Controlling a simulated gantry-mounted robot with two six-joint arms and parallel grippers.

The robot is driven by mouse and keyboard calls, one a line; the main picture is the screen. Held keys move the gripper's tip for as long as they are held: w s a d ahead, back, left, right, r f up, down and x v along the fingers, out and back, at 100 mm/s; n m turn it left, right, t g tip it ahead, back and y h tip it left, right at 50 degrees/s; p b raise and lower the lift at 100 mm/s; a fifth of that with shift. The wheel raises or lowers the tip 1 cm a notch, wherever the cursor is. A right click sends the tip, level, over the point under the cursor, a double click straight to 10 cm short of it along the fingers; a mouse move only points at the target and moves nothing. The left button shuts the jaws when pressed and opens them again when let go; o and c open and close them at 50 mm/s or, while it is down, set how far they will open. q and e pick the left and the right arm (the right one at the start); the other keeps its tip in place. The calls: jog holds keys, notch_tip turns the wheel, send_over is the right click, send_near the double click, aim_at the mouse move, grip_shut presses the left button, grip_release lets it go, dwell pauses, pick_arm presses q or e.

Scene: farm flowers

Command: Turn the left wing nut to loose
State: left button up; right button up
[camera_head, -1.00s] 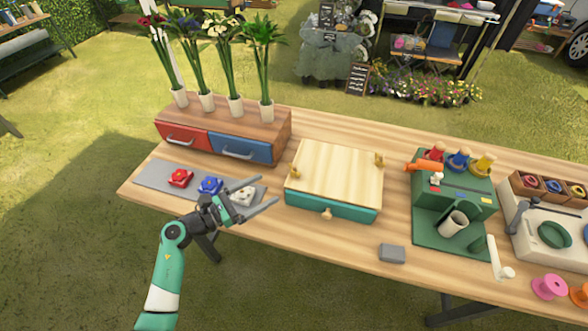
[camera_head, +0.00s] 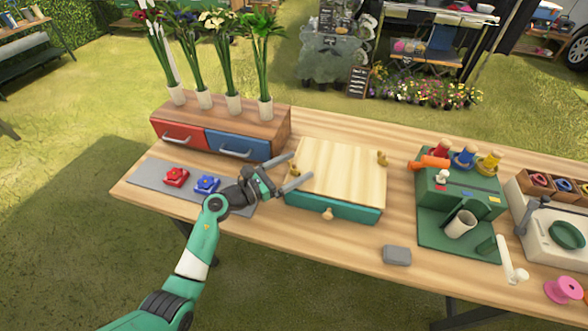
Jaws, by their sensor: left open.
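A press with a pale wooden top board (camera_head: 340,172) over a teal base (camera_head: 335,208) stands in the middle of the table. The left wing nut (camera_head: 294,170) is small and brass-coloured, at the board's left edge. The right wing nut (camera_head: 382,158) is at the board's right edge. My left gripper (camera_head: 298,168) is open, its fingers pointing right toward the left wing nut. In the picture the nut shows between the two fingertips; I cannot tell whether they touch it. My right gripper is not in view.
A grey mat (camera_head: 150,172) with a red piece (camera_head: 176,177) and a blue piece (camera_head: 207,184) lies left. Behind it is a drawer box (camera_head: 285,128) with potted flowers. A green machine (camera_head: 460,190) stands right, and a grey block (camera_head: 397,255) lies in front.

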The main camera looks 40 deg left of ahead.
pick_arm(q)
jog(key=shift+c, duration=0.3)
jog(key=c, duration=1.3)
jog(key=n+y+p, duration=0.1)
jog(key=y+p, duration=0.1)
jog(key=n+y+p, duration=0.1)
jog(key=y+p, duration=0.1)
jog(key=n+y+p, duration=0.2)
jog(key=p, duration=0.1)
jog(key=shift+d+r+y, duration=0.15)
jog(key=shift+r+y, duration=0.1)
jog(key=shift+y, duration=0.05)
jog(key=n+y+p, duration=0.1)
jog(key=n+y, duration=0.1)
jog(key=y, duration=0.1)
jog(key=shift+f+g, duration=0.15)
jog(key=shift+g, duration=0.15)
jog(key=shift+f+n+g+y+p, duration=0.1)
jog(key=shift+n+g+y+p, duration=0.4)
jog(key=shift+n+y, duration=0.55)
jog(key=shift+y, duration=0.25)
jog(key=shift+a, duration=0.2)
jog(key=o, duration=1.4)
jog(key=shift+c, duration=0.2)
